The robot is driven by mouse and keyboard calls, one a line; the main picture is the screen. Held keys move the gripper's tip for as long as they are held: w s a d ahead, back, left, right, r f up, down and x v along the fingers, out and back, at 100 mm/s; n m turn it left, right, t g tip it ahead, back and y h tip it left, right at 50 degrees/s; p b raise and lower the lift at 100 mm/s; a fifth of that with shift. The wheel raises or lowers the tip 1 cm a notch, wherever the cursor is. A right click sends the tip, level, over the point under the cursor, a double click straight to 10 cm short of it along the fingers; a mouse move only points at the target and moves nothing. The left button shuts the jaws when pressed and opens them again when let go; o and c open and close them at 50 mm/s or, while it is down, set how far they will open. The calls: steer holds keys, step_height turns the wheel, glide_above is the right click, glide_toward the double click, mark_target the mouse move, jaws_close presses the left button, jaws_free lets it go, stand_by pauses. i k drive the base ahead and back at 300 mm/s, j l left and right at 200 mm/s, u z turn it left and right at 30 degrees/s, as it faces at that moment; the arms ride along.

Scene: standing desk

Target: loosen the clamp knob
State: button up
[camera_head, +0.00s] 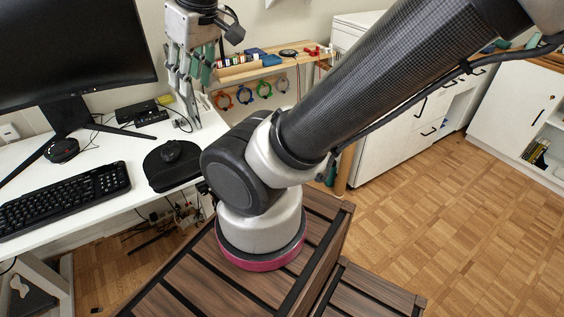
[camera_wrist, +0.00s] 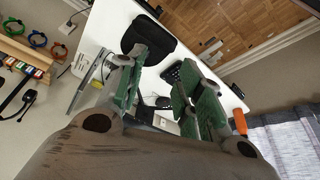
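I cannot make out a clamp knob for certain in either view. An orange piece (camera_wrist: 239,121) shows beside the right finger in the wrist view, but I cannot tell what it is. My gripper (camera_head: 191,88) hangs fingers-down over the right end of the white desk (camera_head: 100,155). In the wrist view my gripper (camera_wrist: 164,70) has its green-padded fingers apart, with nothing held between them. The desk, a black mat and part of the keyboard show beyond and between the fingers. The fingers and wrist hide part of the desk.
A monitor (camera_head: 70,55), keyboard (camera_head: 65,198), mouse (camera_head: 171,151) and mat (camera_head: 160,178) occupy the desk. Small black boxes (camera_head: 136,112) and cables lie near its back. A wooden rack with coloured rings (camera_head: 264,89) stands behind. Wooden floor (camera_head: 440,230) is open at right.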

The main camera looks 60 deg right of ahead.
mark_target(203, 192)
steer(key=k+l, duration=0.25)
steer(key=l, duration=0.2)
steer(key=k+l+u, duration=0.1)
steer(key=l, duration=0.35)
steer(key=k+l, duration=0.6)
steer(key=l, duration=0.25)
steer(key=i+l+u, duration=0.05)
